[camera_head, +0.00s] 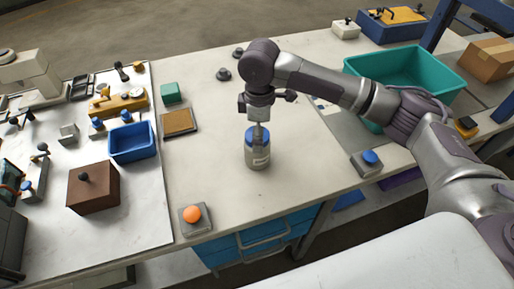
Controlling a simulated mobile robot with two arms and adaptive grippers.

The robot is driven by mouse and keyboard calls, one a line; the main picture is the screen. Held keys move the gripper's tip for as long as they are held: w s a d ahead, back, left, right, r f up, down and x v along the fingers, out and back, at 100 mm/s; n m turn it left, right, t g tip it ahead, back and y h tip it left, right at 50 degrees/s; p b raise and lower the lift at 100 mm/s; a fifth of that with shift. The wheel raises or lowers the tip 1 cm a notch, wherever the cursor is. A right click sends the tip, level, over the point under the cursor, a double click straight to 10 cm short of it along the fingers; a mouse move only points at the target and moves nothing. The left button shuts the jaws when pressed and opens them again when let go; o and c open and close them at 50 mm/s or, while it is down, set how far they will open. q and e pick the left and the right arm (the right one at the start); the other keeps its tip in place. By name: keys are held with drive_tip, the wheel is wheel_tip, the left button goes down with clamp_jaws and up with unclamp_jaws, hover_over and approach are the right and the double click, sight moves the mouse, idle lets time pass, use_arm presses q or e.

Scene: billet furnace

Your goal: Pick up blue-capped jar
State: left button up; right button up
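The blue-capped jar (257,155) stands upright on the pale worktop near the middle of the camera_head view. It has a grey body with a light label, and its blue cap is partly covered by my gripper. My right gripper (258,135) points straight down over the jar, with its fingers at the cap. The fingers overlap in this view, so I cannot tell whether they are open or closed on the cap. My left gripper is not in view.
A block with an orange knob (192,215) sits at the front edge, and one with a blue knob (370,158) is to the right. A teal bin (440,76) stands at the back right. A blue tray (132,142) and a brown box (93,188) are left. Worktop around the jar is clear.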

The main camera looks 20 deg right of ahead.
drive_tip(key=f, duration=0.4)
drive_tip(key=shift+a+p, duration=0.25)
drive_tip(key=shift+p, duration=0.05)
drive_tip(key=c, duration=1.2)
drive_tip(key=shift+c, duration=0.5)
drive_tip(key=shift+r, duration=0.1)
